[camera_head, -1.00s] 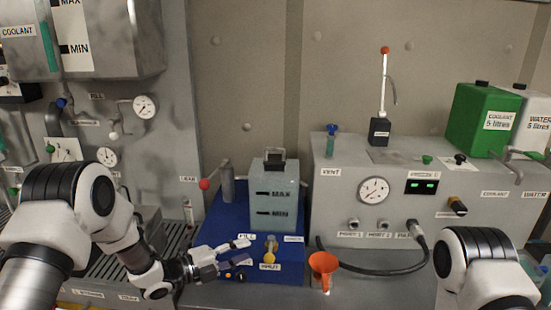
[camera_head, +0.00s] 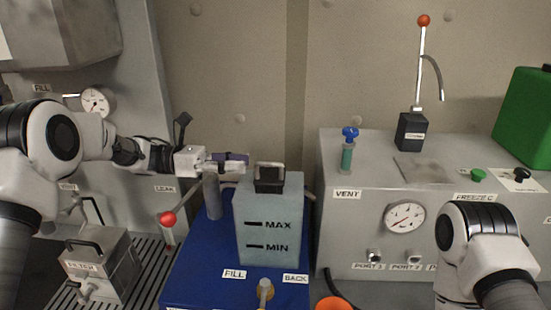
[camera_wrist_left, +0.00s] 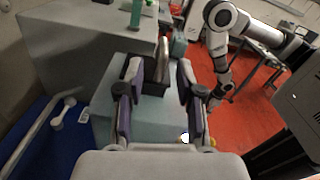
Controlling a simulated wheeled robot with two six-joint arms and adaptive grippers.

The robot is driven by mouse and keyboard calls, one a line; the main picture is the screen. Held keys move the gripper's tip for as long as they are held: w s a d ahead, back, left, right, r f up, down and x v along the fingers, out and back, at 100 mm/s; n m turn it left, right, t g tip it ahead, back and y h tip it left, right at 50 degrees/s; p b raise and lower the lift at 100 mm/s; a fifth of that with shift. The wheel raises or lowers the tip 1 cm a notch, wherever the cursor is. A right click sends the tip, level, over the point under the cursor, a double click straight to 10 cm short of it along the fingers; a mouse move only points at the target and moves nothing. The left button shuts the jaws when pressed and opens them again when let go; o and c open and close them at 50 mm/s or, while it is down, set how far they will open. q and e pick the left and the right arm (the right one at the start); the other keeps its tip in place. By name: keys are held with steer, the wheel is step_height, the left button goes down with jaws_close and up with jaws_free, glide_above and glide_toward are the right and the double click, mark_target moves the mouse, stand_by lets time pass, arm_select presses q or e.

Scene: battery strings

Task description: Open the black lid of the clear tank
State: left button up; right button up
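The clear tank (camera_head: 262,225) is a pale box with MAX and MIN marks on a blue base. Its black lid (camera_head: 269,186) sits on top and appears closed. My left gripper (camera_head: 238,162) is level with the lid, just left of it and partly behind it. In the left wrist view, the two fingers of the left gripper (camera_wrist_left: 159,72) stand apart, with the dark lid (camera_wrist_left: 155,88) between and below them. I cannot tell if they touch it. My right arm enters at lower right in the head view; its gripper end (camera_wrist_left: 213,107) is small in the left wrist view.
A red-knobbed lever (camera_head: 168,218) stands left of the tank, close under my left arm. The grey cabinet (camera_head: 345,235) with gauge and ports is at the right. An orange funnel (camera_head: 334,303) is at the bottom edge. A filter box (camera_head: 100,265) stands left.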

mark_target(266, 163)
arm_select(q)
steer(key=shift+w+d+f, duration=0.1)
steer(key=shift+w, duration=0.2)
steer(key=d+p, duration=0.1)
steer(key=s+d+r+p, duration=0.1)
steer(key=d+p, duration=0.1)
steer(key=d, duration=0.1)
steer(key=shift+s+r, duration=0.2)
steer(key=shift+s, duration=0.05)
steer(key=d, duration=0.1)
steer(key=d+p, duration=0.1)
steer(key=d, duration=0.1)
steer(key=shift+w+f, duration=0.1)
steer(key=shift+f, duration=0.1)
steer(key=shift+w+d+f, duration=0.3)
steer(key=shift+s+a, duration=0.15)
steer(key=shift+c, duration=1)
steer(key=shift+s+r, duration=0.1)
jaws_close()
